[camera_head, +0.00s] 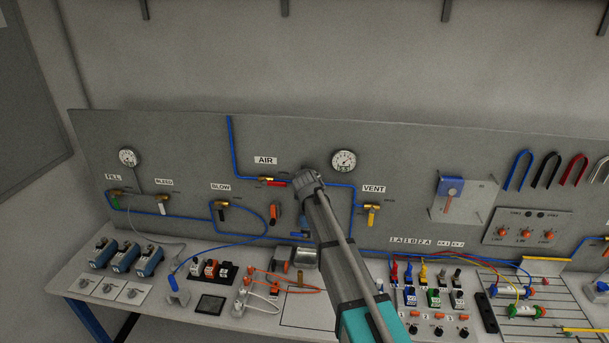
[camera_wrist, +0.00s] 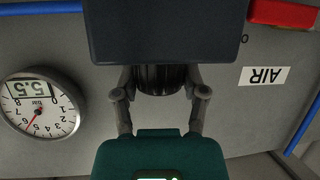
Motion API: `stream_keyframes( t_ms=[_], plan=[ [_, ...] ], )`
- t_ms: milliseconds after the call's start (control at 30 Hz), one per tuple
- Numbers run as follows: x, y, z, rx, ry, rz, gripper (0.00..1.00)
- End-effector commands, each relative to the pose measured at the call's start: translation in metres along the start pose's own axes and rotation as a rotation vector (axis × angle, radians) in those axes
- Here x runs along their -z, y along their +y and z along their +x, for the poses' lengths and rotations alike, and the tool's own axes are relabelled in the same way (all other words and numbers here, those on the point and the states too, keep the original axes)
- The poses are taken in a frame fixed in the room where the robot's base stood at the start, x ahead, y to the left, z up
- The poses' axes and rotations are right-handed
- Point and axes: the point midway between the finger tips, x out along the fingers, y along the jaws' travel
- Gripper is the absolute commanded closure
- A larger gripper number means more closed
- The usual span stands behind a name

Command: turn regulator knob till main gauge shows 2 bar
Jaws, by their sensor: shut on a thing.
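My gripper (camera_head: 309,183) reaches up to the upright panel between the AIR label and the main gauge (camera_head: 344,161). In the wrist view, which is upside down, the fingers of my gripper (camera_wrist: 160,84) are closed on both sides of a black ribbed regulator knob (camera_wrist: 158,78). In the head view my gripper covers the knob. The main gauge in the wrist view (camera_wrist: 40,106) has a white dial with a red needle between 5 and 6. Its digital window reads about 5.5.
The AIR valve's red lever (camera_head: 277,182) is close left of my gripper. The yellow VENT lever (camera_head: 371,216) is to the right. Blue tubing (camera_head: 340,186) runs along the panel. A second gauge (camera_head: 129,157) is at far left. Devices and cables crowd the bench below.

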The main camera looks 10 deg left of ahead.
Motion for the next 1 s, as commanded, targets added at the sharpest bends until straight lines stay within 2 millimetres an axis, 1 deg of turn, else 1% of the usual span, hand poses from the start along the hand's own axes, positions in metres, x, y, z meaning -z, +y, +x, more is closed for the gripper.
stream_keyframes(
  t_ms=[1000],
  plan=[
    [0.0001,0.0028,0.001,0.302,0.021,-0.123,0.92]
  ],
)
